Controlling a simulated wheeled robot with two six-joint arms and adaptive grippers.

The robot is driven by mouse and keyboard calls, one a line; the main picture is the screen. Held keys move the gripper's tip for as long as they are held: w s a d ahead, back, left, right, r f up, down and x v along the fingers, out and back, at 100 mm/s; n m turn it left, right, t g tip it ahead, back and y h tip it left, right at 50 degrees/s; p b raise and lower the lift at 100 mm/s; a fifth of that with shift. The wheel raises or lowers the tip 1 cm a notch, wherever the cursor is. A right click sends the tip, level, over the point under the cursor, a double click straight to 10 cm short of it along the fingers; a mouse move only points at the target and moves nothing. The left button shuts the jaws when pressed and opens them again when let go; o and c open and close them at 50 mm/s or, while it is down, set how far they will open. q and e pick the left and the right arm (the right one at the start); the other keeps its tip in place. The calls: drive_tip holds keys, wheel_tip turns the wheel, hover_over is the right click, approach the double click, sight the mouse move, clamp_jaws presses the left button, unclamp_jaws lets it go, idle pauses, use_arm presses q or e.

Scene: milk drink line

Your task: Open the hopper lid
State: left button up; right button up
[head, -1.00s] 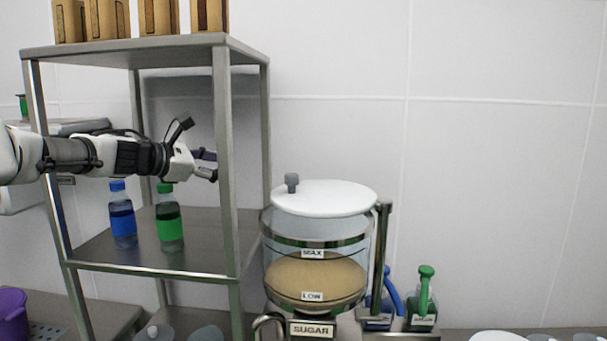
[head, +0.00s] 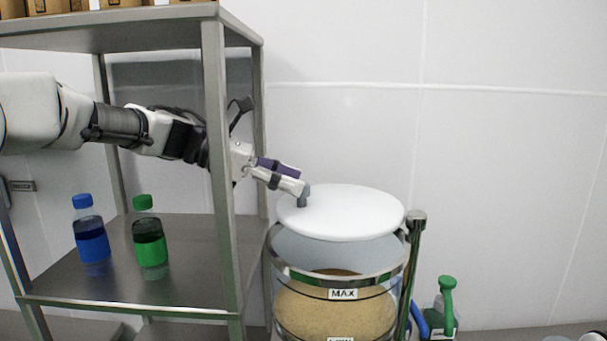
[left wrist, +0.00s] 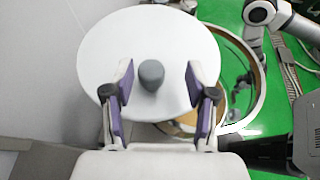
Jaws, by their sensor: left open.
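The hopper lid (head: 340,215) is a white round disc with a grey knob (head: 304,196) at its left side in the head view. It sits above the metal rim of the clear sugar hopper (head: 335,305), with a visible gap at the front; I cannot tell whether it touches the rim elsewhere. My left gripper (head: 293,180) is at the knob. In the left wrist view its open, purple-padded fingers (left wrist: 158,85) stand on either side of the knob (left wrist: 151,75), with space on both sides. The lid (left wrist: 150,35) fills the middle there. My right gripper is not seen.
A metal shelf rack (head: 220,170) stands at the left, its post close to my left arm. A blue bottle (head: 91,240) and a green bottle (head: 150,245) stand on its shelf. A vertical post (head: 412,270) rises beside the hopper. A green-topped bottle (head: 446,310) is at the right.

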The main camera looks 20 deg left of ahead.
use_arm(q)
drive_tip(key=shift+w+d+f+p, duration=0.35)
drive_tip(key=shift+w+d+f, duration=0.3)
drive_tip(key=shift+w+d, duration=0.25)
drive_tip(key=shift+w+a+f, duration=0.15)
drive_tip(key=shift+w+f, duration=0.15)
drive_tip(key=shift+s, duration=0.15)
drive_tip(key=shift+s+r, duration=0.15)
drive_tip(key=shift+s, duration=0.05)
drive_tip(key=c, duration=0.4)
drive_tip(key=shift+s+d, duration=0.1)
drive_tip(key=shift+d, duration=0.1)
drive_tip(key=c, duration=0.6)
clamp_jaws()
drive_tip(key=shift+w, duration=0.2)
